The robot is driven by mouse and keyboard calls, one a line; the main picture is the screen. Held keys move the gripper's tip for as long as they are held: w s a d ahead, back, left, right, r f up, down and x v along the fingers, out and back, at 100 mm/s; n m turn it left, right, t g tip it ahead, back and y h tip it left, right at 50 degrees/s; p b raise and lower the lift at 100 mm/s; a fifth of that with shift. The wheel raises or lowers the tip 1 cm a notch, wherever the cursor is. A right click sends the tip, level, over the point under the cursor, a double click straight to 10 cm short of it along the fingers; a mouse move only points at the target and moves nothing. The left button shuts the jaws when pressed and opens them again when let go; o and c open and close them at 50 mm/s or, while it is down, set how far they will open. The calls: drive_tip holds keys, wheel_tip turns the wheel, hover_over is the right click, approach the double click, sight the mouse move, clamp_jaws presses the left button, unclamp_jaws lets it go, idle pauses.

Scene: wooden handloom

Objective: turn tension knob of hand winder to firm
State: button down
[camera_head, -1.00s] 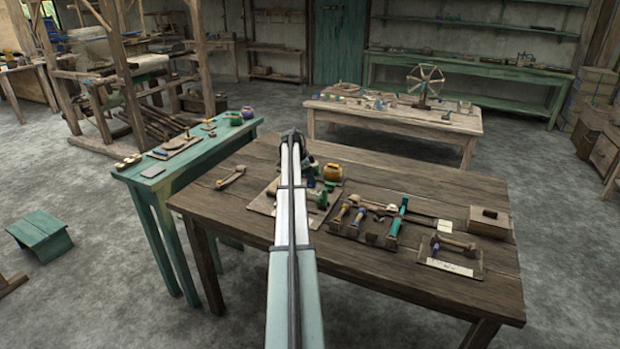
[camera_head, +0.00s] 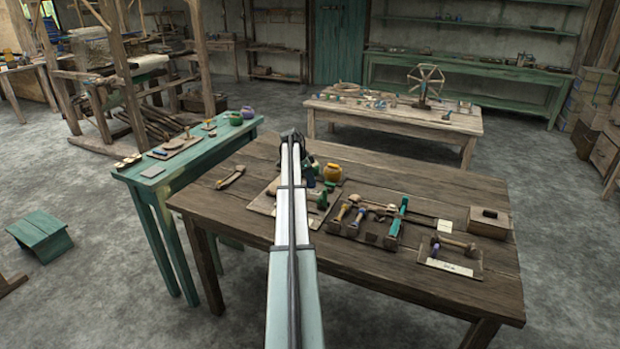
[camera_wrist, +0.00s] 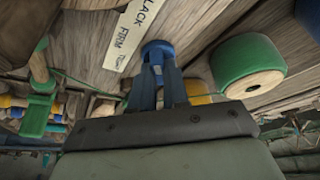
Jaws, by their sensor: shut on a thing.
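In the wrist view, a blue knob (camera_wrist: 155,46) sits beside a pale label strip (camera_wrist: 124,38) that reads "FIRM" and, partly cut off, "LACK". My gripper (camera_wrist: 158,70) is shut on the knob, with a finger on either side of it. A green-wound spool (camera_wrist: 248,66) is just right of the fingers, apart from them. In the head view the winder's board (camera_head: 262,204) lies on the brown table, and my arm hides much of the winder and the knob. I cannot read a pointer position on the knob.
A rack of tools (camera_head: 368,222) and a small wooden box (camera_head: 489,221) are to the right. A green side table (camera_head: 150,185) stands left.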

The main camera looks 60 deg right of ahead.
drive_tip(key=n, duration=0.2)
drive_tip(key=n+t+h, duration=0.1)
drive_tip(key=n, duration=0.2)
drive_tip(key=shift+s+a+t, duration=0.15)
drive_tip(key=shift+t, duration=0.15)
drive_tip(key=shift+s+n+t+h, duration=0.15)
drive_tip(key=shift+n+t, duration=0.25)
drive_tip(key=shift+n, duration=0.7)
drive_tip(key=shift+w+n+t+h, duration=0.1)
drive_tip(key=shift+n+t+h, duration=0.25)
drive_tip(key=shift+n, duration=0.75)
drive_tip(key=c, duration=1.1)
unclamp_jaws()
drive_tip(key=v, duration=1.3)
drive_tip(key=shift+s+r, duration=0.2)
drive_tip(key=shift+r, duration=0.25)
